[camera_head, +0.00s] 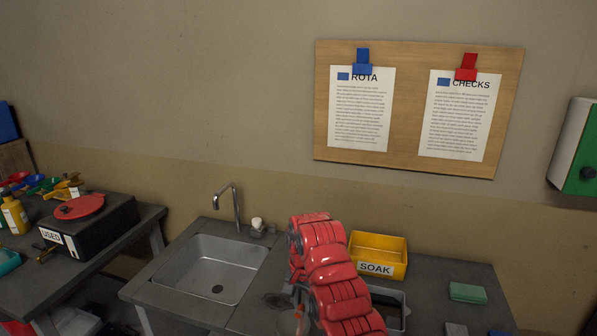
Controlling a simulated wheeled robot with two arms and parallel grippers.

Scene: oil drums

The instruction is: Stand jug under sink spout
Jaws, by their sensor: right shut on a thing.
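The sink (210,268) is a steel basin set in a grey counter, and it is empty. Its curved spout (236,203) rises at the back edge and bends over the basin. My right arm is red and reaches over the counter to the right of the sink. My right gripper (290,303) is low in the picture, just right of the basin, and shut on what seems to be the jug (287,323). The jug is greyish, mostly cut off by the bottom edge and partly hidden by the gripper. My left gripper is not in view.
A yellow SOAK bin (379,256) stands behind my right arm, with a grey tray (397,312) before it. A green sponge (467,292) lies at right. A black USED tank (88,225) with a red lid stands on the left table. A small white-topped item (257,225) stands beside the spout.

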